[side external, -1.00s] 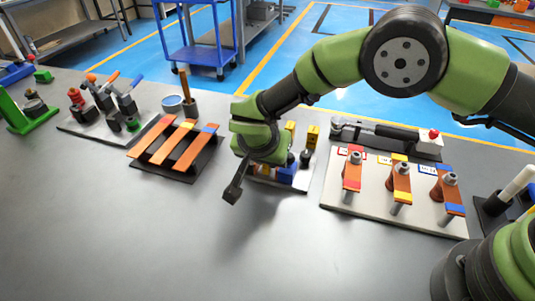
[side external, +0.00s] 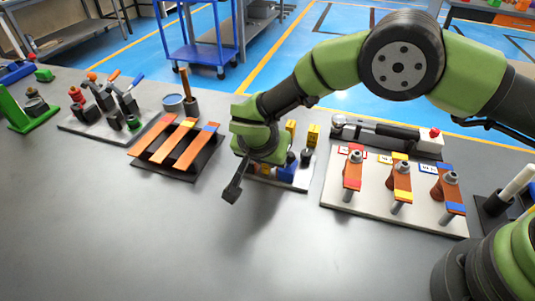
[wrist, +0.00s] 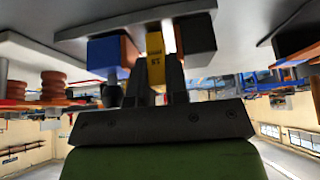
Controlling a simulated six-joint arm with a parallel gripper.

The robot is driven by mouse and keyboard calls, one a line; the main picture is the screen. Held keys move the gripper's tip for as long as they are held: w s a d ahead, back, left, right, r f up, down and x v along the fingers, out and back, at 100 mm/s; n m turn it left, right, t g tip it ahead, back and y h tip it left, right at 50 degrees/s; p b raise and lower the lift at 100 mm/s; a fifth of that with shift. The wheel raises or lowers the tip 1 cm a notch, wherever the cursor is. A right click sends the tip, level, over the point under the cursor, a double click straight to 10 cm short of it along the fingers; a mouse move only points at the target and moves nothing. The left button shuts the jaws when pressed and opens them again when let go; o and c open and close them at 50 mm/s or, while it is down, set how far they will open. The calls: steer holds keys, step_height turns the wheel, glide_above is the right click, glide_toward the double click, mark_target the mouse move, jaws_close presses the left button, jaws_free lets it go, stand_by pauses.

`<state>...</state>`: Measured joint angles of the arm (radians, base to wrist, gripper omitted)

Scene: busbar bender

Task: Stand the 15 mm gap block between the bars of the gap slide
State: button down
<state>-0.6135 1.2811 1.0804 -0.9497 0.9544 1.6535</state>
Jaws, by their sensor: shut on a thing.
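My gripper (wrist: 155,85) is shut on a yellow block (wrist: 155,46), held upright between its two dark fingers, with dark marks on its face. In the wrist view a blue block (wrist: 102,52) is on one side of it and a dark block with an orange face (wrist: 195,35) on the other; I cannot tell whether they touch it. In the side view the blue block (side external: 287,172) shows beside my wrist, on a light plate (side external: 300,184) at the middle of the bench. My wrist hides the fingertips and most of the held block there.
Two other yellow blocks (side external: 313,134) stand at the back of the plate, near a black knob (side external: 306,155). A rack of orange bars (side external: 172,144) is at left. A pale board with posts and bars (side external: 375,205) is at right. The front bench is clear.

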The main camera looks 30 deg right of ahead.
steer(key=shift+s+f, duration=0.1)
steer(key=shift+f, duration=0.35)
steer(key=c, duration=1.2)
jaws_free()
steer(key=shift+d, duration=0.1)
steer(key=shift+c, duration=0.2)
steer(key=shift+r, duration=0.1)
